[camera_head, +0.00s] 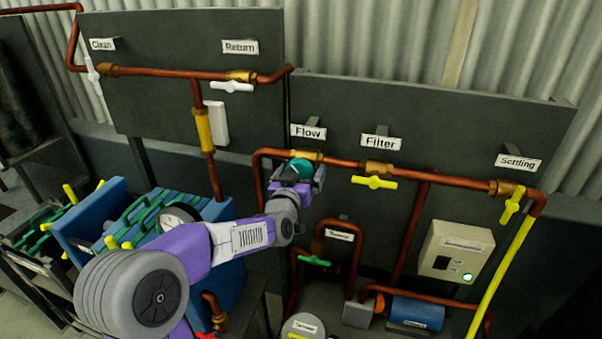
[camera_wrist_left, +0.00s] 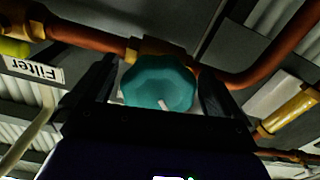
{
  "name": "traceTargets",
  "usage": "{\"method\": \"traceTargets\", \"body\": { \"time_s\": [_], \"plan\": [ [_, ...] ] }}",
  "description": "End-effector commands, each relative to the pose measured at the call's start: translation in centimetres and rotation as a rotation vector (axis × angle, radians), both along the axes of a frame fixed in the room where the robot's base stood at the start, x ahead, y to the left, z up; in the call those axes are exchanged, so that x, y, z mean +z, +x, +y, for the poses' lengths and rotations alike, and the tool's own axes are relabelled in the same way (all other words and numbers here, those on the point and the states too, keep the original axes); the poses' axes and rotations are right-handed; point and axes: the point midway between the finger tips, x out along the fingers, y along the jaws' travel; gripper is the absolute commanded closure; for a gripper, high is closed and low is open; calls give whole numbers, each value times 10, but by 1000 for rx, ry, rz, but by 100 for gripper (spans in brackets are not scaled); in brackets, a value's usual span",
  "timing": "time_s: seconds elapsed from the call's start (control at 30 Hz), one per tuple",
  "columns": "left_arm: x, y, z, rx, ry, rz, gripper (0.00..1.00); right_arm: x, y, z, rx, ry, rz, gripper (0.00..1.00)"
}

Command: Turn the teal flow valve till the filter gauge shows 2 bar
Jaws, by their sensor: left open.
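The teal flow valve (camera_head: 300,168) is a faceted knob on the copper pipe, below the Flow label (camera_head: 308,131). In the left wrist view the teal flow valve (camera_wrist_left: 160,84) shows a pale mark near its lower middle. My left gripper (camera_head: 303,180) is at the valve; in the left wrist view its dark fingers stand apart, one on each side of the knob. I cannot tell whether either finger touches it. A round white-faced gauge (camera_head: 179,218) sits partly behind my left arm; its reading is too small to tell, and I cannot tell if it is the filter gauge.
Yellow-handled valves sit at Filter (camera_head: 374,182) and Settling (camera_head: 512,205). A green-handled valve (camera_head: 314,261) is below the gripper. A control box (camera_head: 456,250) with a lit green button hangs at the right. Copper pipes cross the dark panels.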

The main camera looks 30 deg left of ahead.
Motion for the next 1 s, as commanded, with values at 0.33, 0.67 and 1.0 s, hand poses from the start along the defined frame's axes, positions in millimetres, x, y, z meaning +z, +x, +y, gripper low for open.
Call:
{"method": "traceTargets", "body": {
  "time_s": [0.33,0.67,1.0],
  "plan": [
    [0,0,0,0,0,0,40,0,0,0,0,0,0,100],
    [-1,0,-1,-1,-28,-8,49,-6,0,0,0,0,0,100],
    [-4,0,-2,0,-228,-57,49,-37,0,0,0,0,0,100]
  ]
}}
